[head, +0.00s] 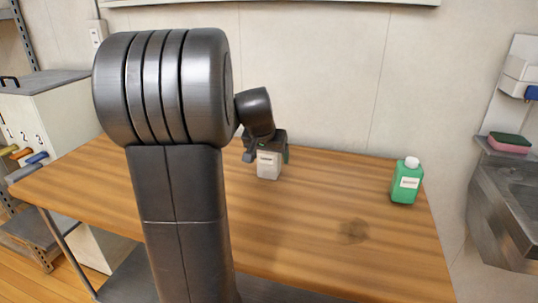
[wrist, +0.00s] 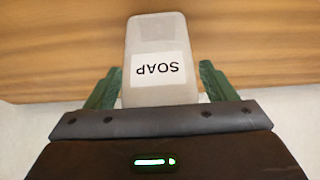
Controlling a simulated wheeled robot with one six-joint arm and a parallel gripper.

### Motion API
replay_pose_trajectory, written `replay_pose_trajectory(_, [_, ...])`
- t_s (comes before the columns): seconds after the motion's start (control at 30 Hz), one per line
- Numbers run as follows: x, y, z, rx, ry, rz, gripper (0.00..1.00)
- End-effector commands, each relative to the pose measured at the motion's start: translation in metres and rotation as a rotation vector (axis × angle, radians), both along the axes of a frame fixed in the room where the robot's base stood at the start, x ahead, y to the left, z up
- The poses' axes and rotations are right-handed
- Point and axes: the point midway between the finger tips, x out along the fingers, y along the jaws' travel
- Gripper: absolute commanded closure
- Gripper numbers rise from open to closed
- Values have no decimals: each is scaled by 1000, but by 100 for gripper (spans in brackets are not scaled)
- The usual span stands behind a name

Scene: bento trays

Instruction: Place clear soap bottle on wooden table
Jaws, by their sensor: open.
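The clear soap bottle (head: 268,166) stands upright on the wooden table (head: 330,205), toward its back edge. In the wrist view the translucent bottle (wrist: 158,60) has a white label reading SOAP, upside down in the picture. My gripper (wrist: 155,85) is open, with one green finger on each side of the bottle's near end. Small gaps show between the fingers and the bottle. In the head view my gripper (head: 266,150) is at the bottle's top, hiding its upper part.
A green bottle (head: 406,181) with a white cap stands at the table's right end. A metal sink (head: 515,205) is to the right, with a sponge (head: 510,142) above it. A grey-topped cabinet (head: 45,105) is at the left. The table between the bottles is clear.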

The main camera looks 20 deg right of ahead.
Motion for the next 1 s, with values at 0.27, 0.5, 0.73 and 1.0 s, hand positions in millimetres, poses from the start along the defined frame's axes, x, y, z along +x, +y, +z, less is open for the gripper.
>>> replay_pose_trajectory(0.27, [-4,4,16,-1,-4,1,22])
replay_pose_trajectory(0.5, [-24,19,61,-2,-5,1,22])
replay_pose_trajectory(0.73, [-41,32,96,-1,-2,1,22])
replay_pose_trajectory(1.0, [-48,36,108,0,0,0,22])
